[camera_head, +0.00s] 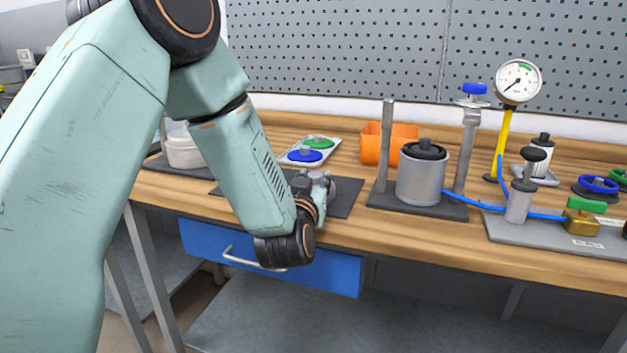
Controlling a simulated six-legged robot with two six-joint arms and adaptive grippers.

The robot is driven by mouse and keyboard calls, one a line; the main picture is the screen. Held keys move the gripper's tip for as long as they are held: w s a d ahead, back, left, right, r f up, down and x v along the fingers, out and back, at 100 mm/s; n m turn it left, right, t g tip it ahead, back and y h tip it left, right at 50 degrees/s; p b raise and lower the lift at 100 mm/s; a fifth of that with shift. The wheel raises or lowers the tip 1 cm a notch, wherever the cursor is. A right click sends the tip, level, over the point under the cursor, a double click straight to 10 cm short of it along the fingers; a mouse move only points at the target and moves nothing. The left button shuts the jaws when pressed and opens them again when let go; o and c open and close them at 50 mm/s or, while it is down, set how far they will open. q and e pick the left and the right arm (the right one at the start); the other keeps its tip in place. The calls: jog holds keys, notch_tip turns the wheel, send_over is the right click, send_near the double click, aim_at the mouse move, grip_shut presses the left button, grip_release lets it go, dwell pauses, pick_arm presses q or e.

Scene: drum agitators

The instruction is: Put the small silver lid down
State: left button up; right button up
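My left arm comes in from the left and reaches down over the workbench. My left gripper (322,184) is low over a dark grey mat (346,208) near the bench's front edge. Its fingers point away from me and are small and partly covered by the wrist, so I cannot tell if they are open or shut. I cannot make out the small silver lid clearly; the gripper may hide it. My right gripper is not in view.
A silver pot with a black lid (421,178) stands between metal posts just right of the mat. A white tray (325,150) with blue and green knobs and an orange bin (372,143) sit behind. A pump (519,200) with blue hose and a gauge (518,82) are at right.

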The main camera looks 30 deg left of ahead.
pick_arm(q)
jog(key=o, duration=0.4)
jog(key=shift+w, duration=0.1)
jog(key=shift+r, duration=0.2)
jog(key=p+v, duration=0.3)
jog(key=v, duration=0.9)
jog(key=shift+f, duration=0.15)
